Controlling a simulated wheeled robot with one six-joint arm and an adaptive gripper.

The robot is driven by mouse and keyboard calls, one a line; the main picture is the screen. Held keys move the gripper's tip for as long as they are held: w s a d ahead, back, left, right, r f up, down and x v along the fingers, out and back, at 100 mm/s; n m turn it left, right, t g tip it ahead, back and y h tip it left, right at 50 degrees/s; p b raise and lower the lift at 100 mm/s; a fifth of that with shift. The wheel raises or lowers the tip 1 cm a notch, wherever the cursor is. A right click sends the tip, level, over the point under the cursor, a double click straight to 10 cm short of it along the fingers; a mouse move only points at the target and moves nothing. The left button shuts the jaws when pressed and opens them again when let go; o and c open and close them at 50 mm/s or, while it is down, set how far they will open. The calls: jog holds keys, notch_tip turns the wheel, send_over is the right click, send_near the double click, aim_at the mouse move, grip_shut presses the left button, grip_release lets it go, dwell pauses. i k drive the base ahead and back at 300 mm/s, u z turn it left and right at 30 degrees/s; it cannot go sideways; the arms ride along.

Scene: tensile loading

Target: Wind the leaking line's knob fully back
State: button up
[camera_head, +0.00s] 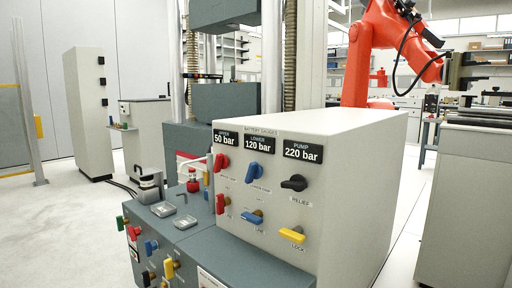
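A pale grey control box stands at the centre with two rows of knobs on its front. The upper row has a red knob (221,162), a blue knob (254,171) and a black knob (295,183) marked RELIEF. The lower row has a red knob (222,203), a blue knob (252,217) and a yellow knob (292,235) marked LOCK. Black signs above read UPPER 50 bar (226,138), LOWER 120 bar (259,144) and PUMP 220 bar (303,152). No leak is visible, so I cannot tell which line leaks. My gripper is not in view.
A dark grey bench block (240,262) under the box carries several small coloured handles at its front left. An orange robot arm (362,60) stands behind the box. A grey cabinet (464,190) is at the right. The floor at the left (50,235) is clear.

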aim_at(222, 162)
jog(key=u, duration=1.8)
jog(key=i, duration=0.55)
jog(key=z, duration=1.8)
